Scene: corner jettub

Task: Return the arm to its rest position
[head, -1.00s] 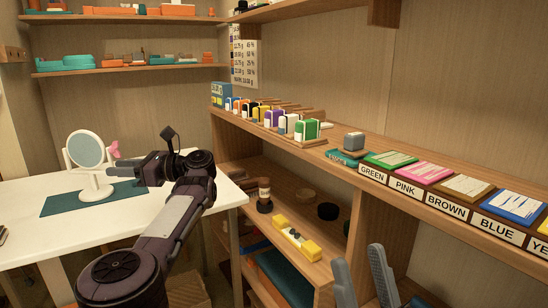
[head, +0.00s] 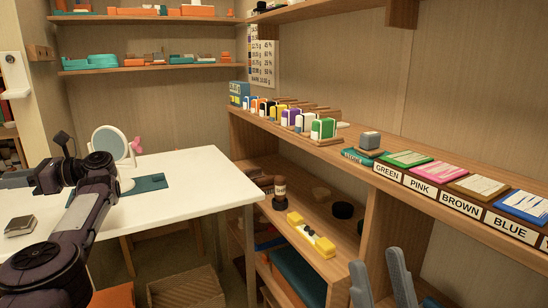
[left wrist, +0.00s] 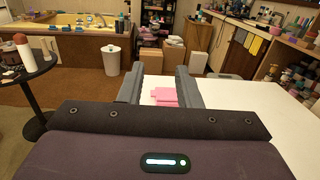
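My left arm comes in from the lower left of the head view, and its gripper (head: 14,180) reaches the left edge above the white table. In the left wrist view the left gripper (left wrist: 160,88) has its two grey fingers apart. A pink item (left wrist: 164,97) shows between them in the picture; I cannot tell how far beyond the fingers it lies. My right gripper (head: 382,280) shows at the bottom of the head view, its two grey fingers upright and apart, with nothing between them.
The white table (head: 190,165) holds a round mirror (head: 108,143), a teal mat (head: 150,183) and a small grey box (head: 20,225). A wooden shelf unit (head: 350,225) with labelled card stacks runs along the right. A stool or crate (head: 185,288) stands below the table.

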